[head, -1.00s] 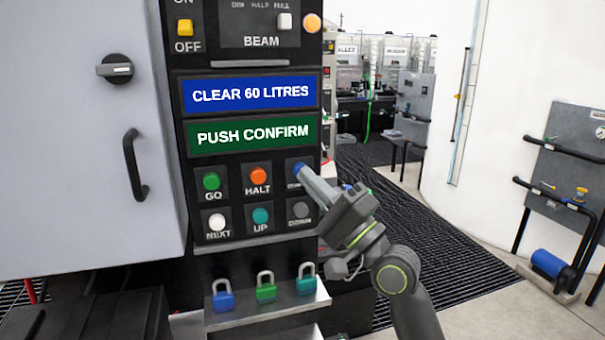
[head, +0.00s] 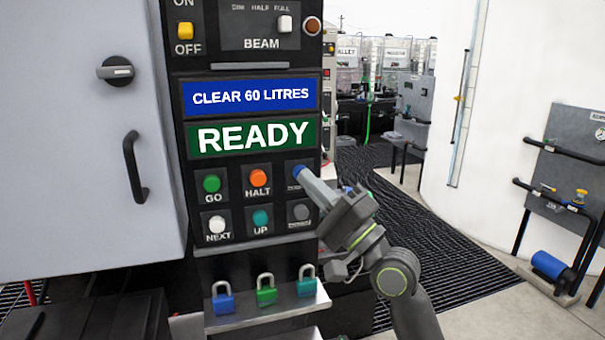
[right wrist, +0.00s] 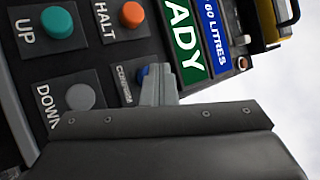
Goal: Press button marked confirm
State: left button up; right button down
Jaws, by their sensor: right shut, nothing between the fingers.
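The confirm button is the blue one (right wrist: 142,74) at the upper right of the button group; its label in the right wrist view is partly covered. In the head view a bit of blue (head: 298,168) shows at my fingertips. My right gripper (head: 305,176) is shut and empty, its tips at the blue button; whether they touch it I cannot tell. It also shows in the right wrist view (right wrist: 158,82). The green display (head: 252,135) reads READY. The blue display (head: 248,97) above reads CLEAR 60 LITRES. My left gripper is not in view.
Nearby are the GO (head: 211,183), HALT (head: 258,177), NEXT (head: 216,224), UP (head: 260,218) and grey DOWN (head: 300,212) buttons. Padlocks (head: 266,290) stand on a ledge below. A grey cabinet door (head: 70,180) is at left. Dark floor matting (head: 440,250) lies right.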

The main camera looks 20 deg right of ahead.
jog(key=shift+s, duration=0.75)
jog(key=shift+p, duration=0.3)
jog(key=s+p, duration=0.2)
jog(key=s, duration=0.3)
jog(key=shift+d, duration=0.1)
